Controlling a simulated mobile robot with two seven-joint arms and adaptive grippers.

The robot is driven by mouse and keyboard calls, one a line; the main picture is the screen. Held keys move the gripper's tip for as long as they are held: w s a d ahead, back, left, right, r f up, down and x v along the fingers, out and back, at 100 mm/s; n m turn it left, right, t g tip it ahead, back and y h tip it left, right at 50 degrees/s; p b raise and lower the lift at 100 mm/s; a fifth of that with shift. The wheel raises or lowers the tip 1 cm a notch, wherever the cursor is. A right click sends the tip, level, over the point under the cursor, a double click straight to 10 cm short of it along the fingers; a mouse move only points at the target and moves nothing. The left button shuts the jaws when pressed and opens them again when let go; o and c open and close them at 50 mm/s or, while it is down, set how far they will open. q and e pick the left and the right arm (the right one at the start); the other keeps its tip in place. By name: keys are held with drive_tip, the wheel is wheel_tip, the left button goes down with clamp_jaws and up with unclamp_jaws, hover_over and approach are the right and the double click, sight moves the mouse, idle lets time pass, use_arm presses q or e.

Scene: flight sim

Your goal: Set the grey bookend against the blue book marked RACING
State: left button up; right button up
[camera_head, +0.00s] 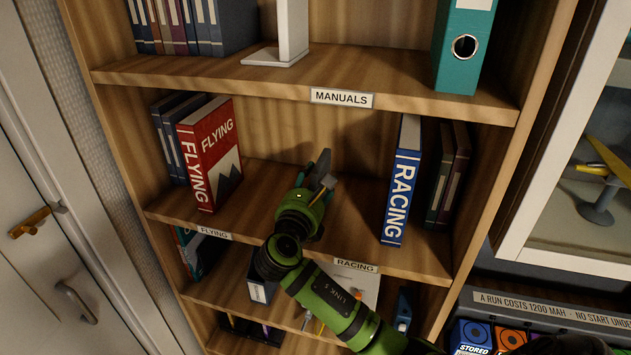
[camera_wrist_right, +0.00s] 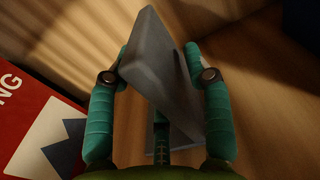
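The blue book marked RACING (camera_head: 402,185) stands upright on the middle shelf, right of centre. My right gripper (camera_head: 318,172) reaches in over the same shelf, between the red FLYING book (camera_head: 210,155) and the RACING book. The grey bookend (camera_head: 328,182) is at its fingertips, mostly hidden in the head view. In the right wrist view, the bookend (camera_wrist_right: 165,75) sits tilted between the two teal fingers of my right gripper (camera_wrist_right: 160,60), which appear closed on it. A clear gap separates it from the RACING book. My left gripper is not in view.
Dark books (camera_head: 455,175) stand right of the RACING book. The MANUALS shelf (camera_head: 350,75) lies above, with a white bookend (camera_head: 290,30) and a teal binder (camera_head: 463,50). The wooden side panel (camera_head: 515,140) bounds the right. Bare shelf lies left of the RACING book.

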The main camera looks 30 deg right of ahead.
drive_tip(key=shift+s+a+f, duration=0.1)
drive_tip(key=shift+s+a, duration=0.05)
drive_tip(key=shift+a, duration=0.05)
drive_tip(key=b+v, duration=0.3)
drive_tip(key=v, duration=0.3)
drive_tip(key=shift+b, duration=0.35)
drive_tip(key=shift+s+a+r, duration=0.2)
drive_tip(key=shift+s+r, duration=0.05)
drive_tip(key=shift+s, duration=0.05)
